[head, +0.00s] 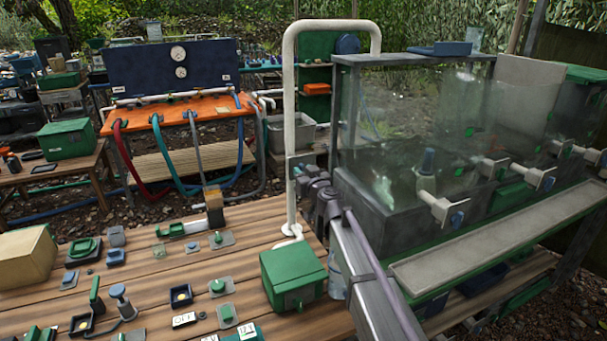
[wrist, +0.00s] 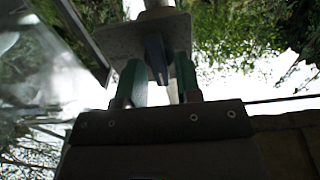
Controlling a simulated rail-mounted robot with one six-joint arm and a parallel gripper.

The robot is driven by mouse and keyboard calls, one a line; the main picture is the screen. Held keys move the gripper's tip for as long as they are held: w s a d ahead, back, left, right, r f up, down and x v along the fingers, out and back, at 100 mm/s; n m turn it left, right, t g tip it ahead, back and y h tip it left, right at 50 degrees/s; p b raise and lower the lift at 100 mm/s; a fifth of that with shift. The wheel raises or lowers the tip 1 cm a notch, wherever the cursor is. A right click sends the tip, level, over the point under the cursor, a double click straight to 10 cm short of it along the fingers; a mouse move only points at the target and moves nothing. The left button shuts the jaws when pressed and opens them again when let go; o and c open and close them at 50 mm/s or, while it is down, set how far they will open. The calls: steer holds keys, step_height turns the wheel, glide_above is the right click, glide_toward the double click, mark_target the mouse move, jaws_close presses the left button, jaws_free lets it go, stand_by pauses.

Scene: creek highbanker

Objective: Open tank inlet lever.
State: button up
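In the wrist view, a blue lever (wrist: 156,58) sits on a pale square plate (wrist: 122,38) with a light pipe (wrist: 158,6) behind it. My gripper (wrist: 158,70) has its two green fingers on either side of the lever. A bright gap shows between the lever and the right finger; the left finger looks close to the lever, and contact cannot be told. In the head view, my gripper (head: 300,172) is beside the white arched pipe (head: 291,110), left of the glass tank (head: 410,130). The lever is too small or hidden to make out there.
The tank's front carries several pipe stubs with square plates and blue knobs (head: 457,218). Below left is a wooden table (head: 150,240) crowded with small switches and a green box (head: 293,277). An orange bench with hoses (head: 180,112) stands behind.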

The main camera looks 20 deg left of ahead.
steer(key=shift+c, duration=0.5)
steer(key=shift+m, duration=0.3)
steer(key=m, duration=1.7)
steer(key=shift+w+d+f, duration=0.15)
steer(key=shift+d+f, duration=0.05)
steer(key=shift+f, duration=0.1)
steer(key=shift+m, duration=0.3)
steer(key=o, duration=0.6)
